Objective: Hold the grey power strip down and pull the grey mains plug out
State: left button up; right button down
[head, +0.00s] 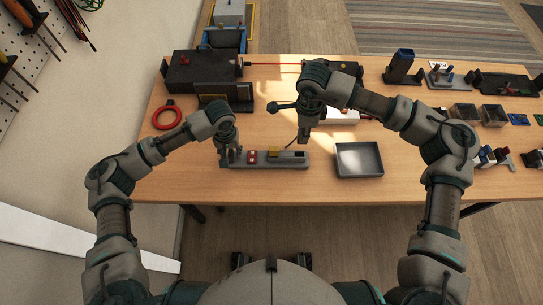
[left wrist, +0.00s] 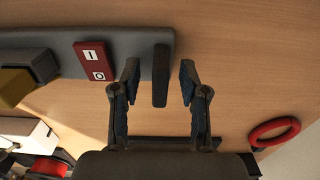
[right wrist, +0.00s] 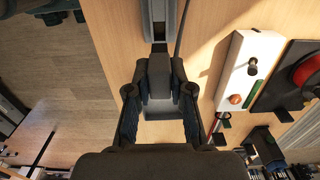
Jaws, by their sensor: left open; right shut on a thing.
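The grey power strip (head: 240,165) lies along the table's near side, with a red switch (head: 251,157) and a mustard-yellow plug (head: 274,151) on it. My left gripper (head: 229,158) is at its left end. In the left wrist view its open fingers stand either side of the strip's upright end tab (left wrist: 160,75), with gaps. My right gripper (head: 303,141) is above the strip's right end, shut on the grey mains plug (right wrist: 160,72). A dark socket (head: 299,154) shows below the gripper, and the plug appears clear of it. The fingers mostly hide the plug in the head view.
An empty grey tray (head: 359,174) stands right of the strip. A red ring (head: 167,115) lies to the left. A black box (head: 203,70) stands behind. A white block (right wrist: 250,70) is beyond the right gripper. Bare table lies in front of the strip.

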pick_arm(q)
notch_tip(320, 180, up, 12)
dwell(0.4)
jog(key=shift+f, duration=0.15)
